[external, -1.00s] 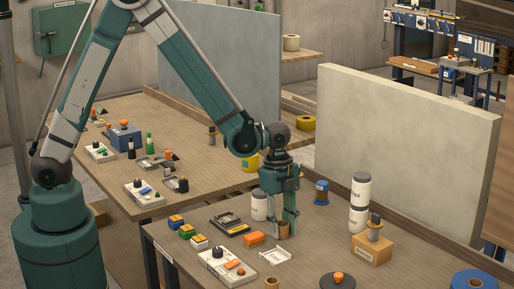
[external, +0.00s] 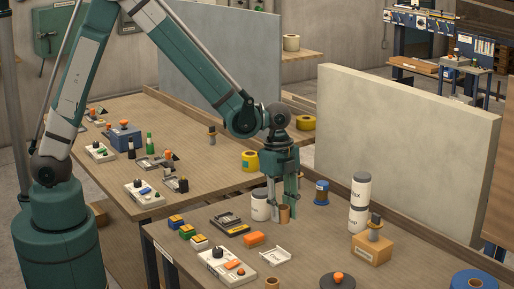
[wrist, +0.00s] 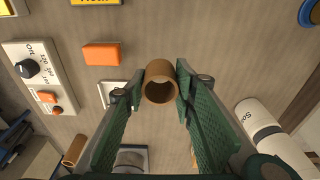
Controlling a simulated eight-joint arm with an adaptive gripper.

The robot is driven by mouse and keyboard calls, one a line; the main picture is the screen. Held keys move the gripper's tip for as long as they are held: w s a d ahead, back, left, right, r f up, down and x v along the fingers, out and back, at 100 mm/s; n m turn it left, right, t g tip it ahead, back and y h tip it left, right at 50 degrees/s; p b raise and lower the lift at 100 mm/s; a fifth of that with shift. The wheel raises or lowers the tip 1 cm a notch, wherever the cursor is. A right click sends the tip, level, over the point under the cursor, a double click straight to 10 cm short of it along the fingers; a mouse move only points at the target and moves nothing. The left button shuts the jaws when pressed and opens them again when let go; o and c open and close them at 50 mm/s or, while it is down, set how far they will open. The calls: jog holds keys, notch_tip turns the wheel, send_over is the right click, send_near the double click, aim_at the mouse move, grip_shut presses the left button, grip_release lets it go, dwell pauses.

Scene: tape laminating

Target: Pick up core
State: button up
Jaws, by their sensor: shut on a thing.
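The core (external: 285,215), a short brown cardboard tube, stands upright between the fingers of my gripper (external: 282,210). In the wrist view the core (wrist: 159,68) shows its round open end, with green finger pads of my gripper (wrist: 160,82) pressed on its left and right sides. My gripper is shut on it, pointing down, and seems to hold it a little above the table (external: 315,235). A second, similar brown tube (external: 272,284) stands near the table's front edge, apart from my gripper; it also shows in the wrist view (wrist: 75,150).
A white cup-like container (external: 260,206) stands close left of my gripper. An orange block (external: 254,238) and white bracket (external: 275,256) lie in front. A blue spool (external: 321,192), a tall white bottle (external: 360,190) and a cardboard box (external: 372,248) stand to the right.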

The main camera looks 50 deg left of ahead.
aim_at(284, 207)
jog(key=shift+r, duration=2.1)
jog(key=shift+w, duration=0.1)
